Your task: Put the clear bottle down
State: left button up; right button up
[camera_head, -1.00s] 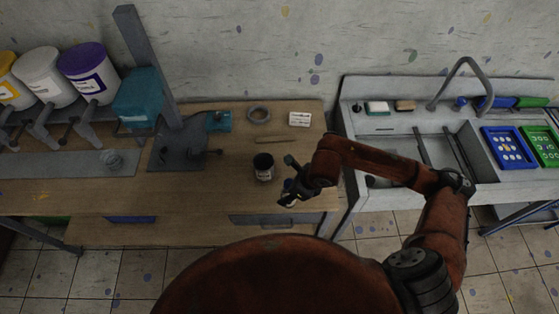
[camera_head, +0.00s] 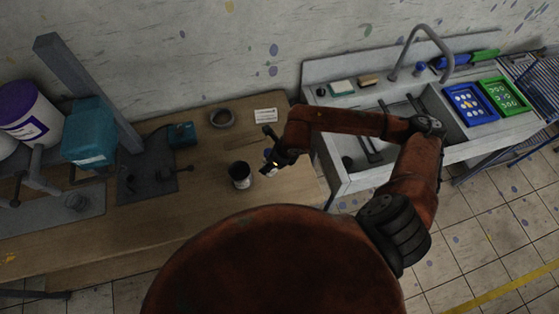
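My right gripper (camera_head: 274,152) is over the right end of the wooden table, its arm coming in from the right. A small, pale bluish object (camera_head: 268,154) shows at its fingers. It may be the clear bottle, but it is too small and too covered to be sure. I cannot tell whether the fingers are closed on it or whether it touches the table. A dark jar (camera_head: 240,174) with a pale label stands upright on the table, just left of the gripper. My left gripper is not in view.
The wooden table (camera_head: 190,205) has clear room left of the jar. A grey ring (camera_head: 222,118), a white card (camera_head: 266,115) and a teal box (camera_head: 181,134) lie behind. A teal-headed stand (camera_head: 90,132) is left; a sink unit (camera_head: 390,176) with blue and green trays is right.

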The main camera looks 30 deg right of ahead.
jog(key=d+f, duration=0.2)
jog(key=w+d+f+p, duration=0.1)
jog(key=d+f, duration=0.1)
jog(key=d+f+p, duration=0.1)
jog(key=d+f, duration=0.2)
jog(key=shift+w, duration=0.4)
notch_tip(320, 180, down, 2)
jog(key=shift+a+f+p, duration=0.1)
jog(key=shift+p, duration=0.55)
jog(key=shift+f, duration=0.55)
jog(key=o, duration=0.9)
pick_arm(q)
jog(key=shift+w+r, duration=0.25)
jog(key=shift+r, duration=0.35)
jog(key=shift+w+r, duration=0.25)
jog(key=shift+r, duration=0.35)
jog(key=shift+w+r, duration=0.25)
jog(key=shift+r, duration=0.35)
pick_arm(e)
jog(key=o, duration=0.3)
jog(key=shift+o, duration=0.2)
